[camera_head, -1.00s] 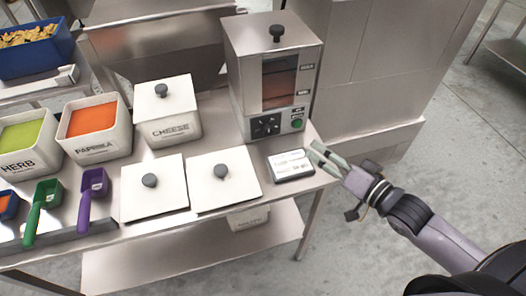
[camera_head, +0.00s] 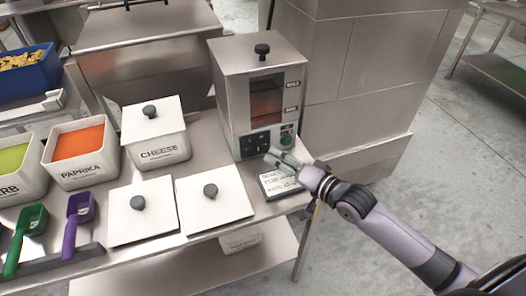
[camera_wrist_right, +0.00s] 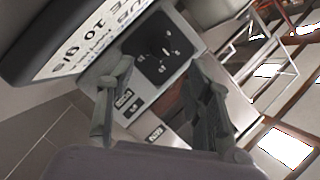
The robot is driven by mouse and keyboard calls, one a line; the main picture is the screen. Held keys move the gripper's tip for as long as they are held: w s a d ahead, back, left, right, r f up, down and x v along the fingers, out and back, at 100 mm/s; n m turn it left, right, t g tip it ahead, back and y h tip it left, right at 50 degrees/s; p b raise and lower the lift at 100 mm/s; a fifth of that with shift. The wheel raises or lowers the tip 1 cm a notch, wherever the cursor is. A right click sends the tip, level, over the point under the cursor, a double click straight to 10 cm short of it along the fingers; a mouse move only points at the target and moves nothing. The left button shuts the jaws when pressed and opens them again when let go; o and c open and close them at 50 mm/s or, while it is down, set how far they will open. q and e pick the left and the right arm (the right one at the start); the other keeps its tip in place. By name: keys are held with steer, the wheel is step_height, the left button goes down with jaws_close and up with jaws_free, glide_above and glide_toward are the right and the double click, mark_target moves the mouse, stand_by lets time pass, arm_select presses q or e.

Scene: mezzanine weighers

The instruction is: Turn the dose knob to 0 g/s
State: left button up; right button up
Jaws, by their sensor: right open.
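The steel dispenser (camera_head: 232,98) stands at the back of the table, with a dark window and a low front panel. Its dose knob (camera_head: 256,143) is on a black dial at the lower left of that panel. In the wrist view the black dial (camera_wrist_right: 150,66) shows small white marks, and the dark knob is hard to tell from it; I cannot read its setting. My right gripper (camera_head: 272,156) is open just in front of the panel, partly covering its lower edge. In the wrist view its fingers (camera_wrist_right: 163,65) are spread on either side of the dial, apparently empty. My left gripper is not in view.
A green button (camera_head: 286,140) is right of the dial. A printed card (camera_head: 280,183) lies below my gripper. Open floor lies right.

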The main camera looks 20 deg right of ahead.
mark_target(260, 150)
steer(key=x, duration=0.7)
steer(key=shift+w+f, duration=0.1)
steer(key=shift+c, duration=0.3)
jaws_close()
